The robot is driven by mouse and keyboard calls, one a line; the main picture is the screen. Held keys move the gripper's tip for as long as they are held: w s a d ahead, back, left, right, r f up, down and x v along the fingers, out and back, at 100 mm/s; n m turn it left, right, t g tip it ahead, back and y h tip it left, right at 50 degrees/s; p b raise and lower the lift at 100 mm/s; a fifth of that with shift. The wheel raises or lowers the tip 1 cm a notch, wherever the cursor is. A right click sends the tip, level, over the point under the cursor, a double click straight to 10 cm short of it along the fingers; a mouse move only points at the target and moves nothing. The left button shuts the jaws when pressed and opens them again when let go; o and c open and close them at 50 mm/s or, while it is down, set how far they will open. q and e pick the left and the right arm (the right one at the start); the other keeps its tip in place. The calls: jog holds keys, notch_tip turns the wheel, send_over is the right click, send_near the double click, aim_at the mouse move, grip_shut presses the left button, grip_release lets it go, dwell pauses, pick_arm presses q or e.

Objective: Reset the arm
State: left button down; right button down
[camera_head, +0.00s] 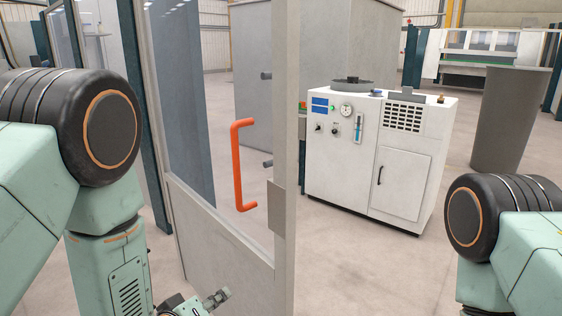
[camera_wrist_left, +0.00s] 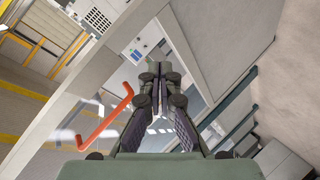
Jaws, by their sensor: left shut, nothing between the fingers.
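My left arm comes in from the left in the head view. Its gripper (camera_head: 213,301) shows at the bottom edge, partly cut off, below and left of the orange door handle (camera_head: 240,165). In the left wrist view my left gripper (camera_wrist_left: 158,62) is shut, with its fingers together and nothing between them. The orange handle also shows there (camera_wrist_left: 108,117), to the left of the fingers and apart from them. My right arm shows only in part at the lower right of the head view, and its gripper is out of sight.
A glazed grey door (camera_head: 285,130) with the handle stands upright close in front of me. Behind it to the right is a white machine cabinet (camera_head: 400,190). A tall grey bin (camera_head: 508,120) stands further right. The floor between the door and cabinet looks clear.

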pick_arm(q)
jog(key=s+a+f+m+g+y+b, duration=0.1)
jog(key=s+a+f+m+g+y, duration=0.15)
jog(key=s+f, duration=0.55)
jog(key=s+a+f+m+g+y+b, duration=0.1)
jog(key=s+a+f+m+g, duration=0.1)
jog(key=s+a+f+g, duration=0.35)
jog(key=s+f+g+b, duration=0.1)
jog(key=s+f, duration=0.3)
jog(key=s, duration=0.5)
jog(key=s+a+f+g+y+b, duration=0.1)
jog(key=s+f+g, duration=0.2)
jog(key=s, duration=0.7)
notch_tip(320, 180, down, 3)
jog(key=shift+s+a+r+m, duration=0.15)
jog(key=shift+a+r+m, duration=0.05)
jog(key=shift+a+m, duration=0.15)
jog(key=shift+y, duration=0.25)
